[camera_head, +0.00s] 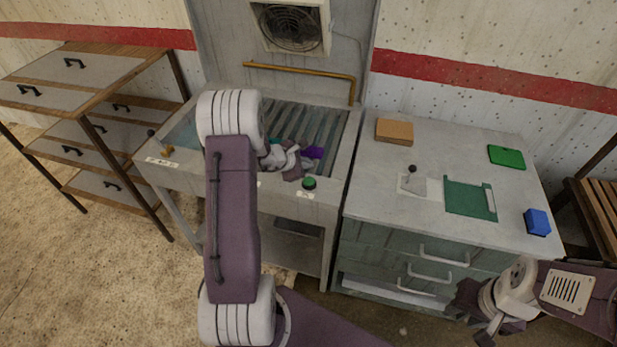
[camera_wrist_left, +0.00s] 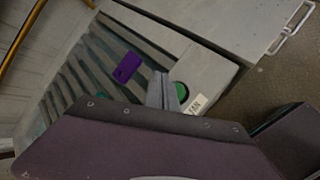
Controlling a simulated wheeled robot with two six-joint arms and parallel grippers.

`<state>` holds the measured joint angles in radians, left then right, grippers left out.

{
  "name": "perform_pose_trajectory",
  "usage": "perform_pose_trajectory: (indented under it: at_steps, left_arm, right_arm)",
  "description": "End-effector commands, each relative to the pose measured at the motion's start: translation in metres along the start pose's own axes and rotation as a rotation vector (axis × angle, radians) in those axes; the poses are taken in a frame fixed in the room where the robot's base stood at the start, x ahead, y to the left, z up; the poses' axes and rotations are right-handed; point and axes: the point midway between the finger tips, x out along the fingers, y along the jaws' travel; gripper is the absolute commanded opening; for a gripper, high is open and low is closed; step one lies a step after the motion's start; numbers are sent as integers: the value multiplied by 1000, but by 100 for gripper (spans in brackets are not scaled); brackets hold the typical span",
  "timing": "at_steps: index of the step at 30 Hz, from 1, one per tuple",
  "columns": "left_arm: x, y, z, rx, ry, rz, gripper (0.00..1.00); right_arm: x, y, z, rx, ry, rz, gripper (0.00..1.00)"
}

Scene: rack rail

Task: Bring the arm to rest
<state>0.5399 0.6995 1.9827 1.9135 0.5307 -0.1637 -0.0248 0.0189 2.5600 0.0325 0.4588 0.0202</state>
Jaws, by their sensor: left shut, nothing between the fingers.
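My left arm reaches up and over the slatted metal bench. My left gripper (camera_head: 290,160) is low over the slats, partly behind the arm. Its closed fingers show in the left wrist view (camera_wrist_left: 163,92) with nothing between them. A purple block (camera_head: 313,152) lies on the slats beside the gripper; it also shows in the left wrist view (camera_wrist_left: 127,67). My right gripper (camera_head: 492,335) is at the bottom right, in front of the drawer cabinet; its fingers are too unclear to judge.
A green button (camera_head: 309,183) sits on the bench's front edge. The cabinet (camera_head: 380,200) to the right bears a brown block (camera_head: 394,131), a small lever (camera_head: 412,169), a green panel (camera_head: 470,199), a green tablet-like piece (camera_head: 506,157) and a blue block (camera_head: 537,222). A drawer rack (camera_head: 90,110) stands left.

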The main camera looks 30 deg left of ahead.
Motion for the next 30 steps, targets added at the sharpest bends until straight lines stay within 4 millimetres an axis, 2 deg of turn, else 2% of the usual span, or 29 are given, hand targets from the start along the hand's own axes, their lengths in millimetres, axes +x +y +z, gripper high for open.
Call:
perform_pose_trajectory:
  at_steps: [13, 14, 16, 17, 18, 20, 21, 23, 24, 26, 27, 30]
  left_arm:
    - [1, -1, 2, 3, -3, -2, 0]
    - [3, -2, 7, 12, -9, -6, 0]
    - [2, 1, 36, 61, -42, -1, 0]
    - [-1, 4, 54, 92, -63, 6, 0]
    - [-8, 2, 86, 147, -99, 6, 0]
    - [-23, -25, 132, 310, -157, -47, 0]
    - [-37, -52, 157, 455, -193, -104, 0]
    - [-61, -99, 180, 697, -239, -204, 0]
    - [-78, -130, 185, 868, -263, -274, 0]
    - [-102, -170, 178, 1111, -284, -373, 0]
    - [-117, -191, 168, 1266, -291, -435, 0]
    - [-147, -223, 130, 1608, -289, -575, 0]
  right_arm:
    - [1, 0, 0, 0, 0, 0, 36]
    - [0, 0, 0, 0, 0, 0, 36]
    - [0, 0, 0, 0, 0, 0, 36]
    - [0, 0, 0, 0, 0, 0, 36]
    - [0, 0, 0, 0, 0, 0, 36]
    - [0, 0, 0, 0, 0, 0, 36]
    - [1, 0, 0, 0, 0, 0, 36]
    - [1, 0, 0, 0, 0, 0, 36]
    - [1, 0, 0, 0, 0, 0, 36]
    - [1, 0, 0, 0, 0, 0, 36]
    - [1, 0, 0, 0, 0, 0, 36]
    - [1, 0, 0, 0, 0, 0, 36]
